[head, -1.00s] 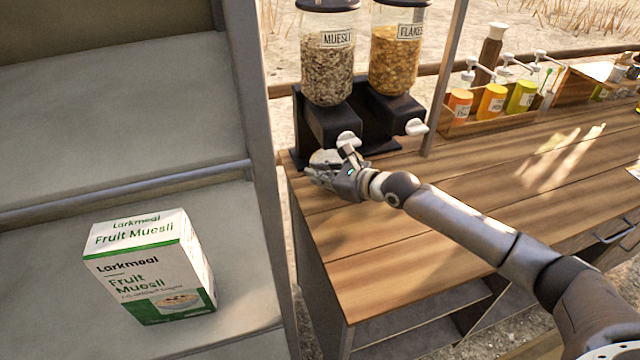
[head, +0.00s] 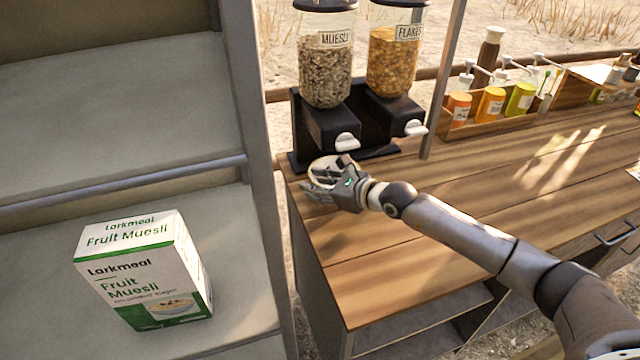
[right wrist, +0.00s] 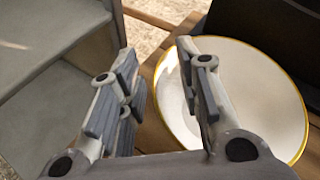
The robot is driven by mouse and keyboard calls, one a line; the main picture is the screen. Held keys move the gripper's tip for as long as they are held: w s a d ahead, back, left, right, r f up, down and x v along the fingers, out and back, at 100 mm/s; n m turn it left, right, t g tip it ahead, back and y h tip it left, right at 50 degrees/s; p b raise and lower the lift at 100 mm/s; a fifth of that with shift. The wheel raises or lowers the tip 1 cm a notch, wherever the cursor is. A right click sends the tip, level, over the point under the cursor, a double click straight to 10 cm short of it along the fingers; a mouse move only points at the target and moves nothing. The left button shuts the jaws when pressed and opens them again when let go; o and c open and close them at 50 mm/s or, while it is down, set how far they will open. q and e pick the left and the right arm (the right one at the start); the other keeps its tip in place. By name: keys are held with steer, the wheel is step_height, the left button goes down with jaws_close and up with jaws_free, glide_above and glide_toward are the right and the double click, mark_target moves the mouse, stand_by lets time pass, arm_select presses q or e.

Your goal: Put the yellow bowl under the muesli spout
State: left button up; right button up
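The bowl, white inside with a yellow rim, shows at the right of the right wrist view (right wrist: 262,95). In the head view the bowl (head: 321,165) is partly hidden by my right gripper. It is on the counter in front of the dispenser base, just below and left of the white muesli spout knob (head: 346,142). My right gripper (head: 313,190) is at the bowl's near left side. In the right wrist view its fingers (right wrist: 157,52) are apart, one overlapping the bowl's inside, the other left of the rim. My left gripper is not in view.
The muesli dispenser (head: 325,70) stands beside the flakes dispenser (head: 394,62). A grey post rises right of them. A bottle rack (head: 480,122) stands farther right. A fruit muesli box (head: 145,270) is on the left shelf. The counter (head: 480,190) is largely clear.

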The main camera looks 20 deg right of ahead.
steer(key=shift+r, duration=0.2)
steer(key=shift+s+d, duration=0.15)
steer(key=shift+s, duration=0.05)
steer(key=b+v, duration=0.1)
steer(key=v, duration=0.9)
steer(key=shift+s, duration=0.15)
steer(key=shift+s+d+r, duration=0.3)
steer(key=shift+s+r, duration=0.05)
steer(key=shift+s, duration=0.15)
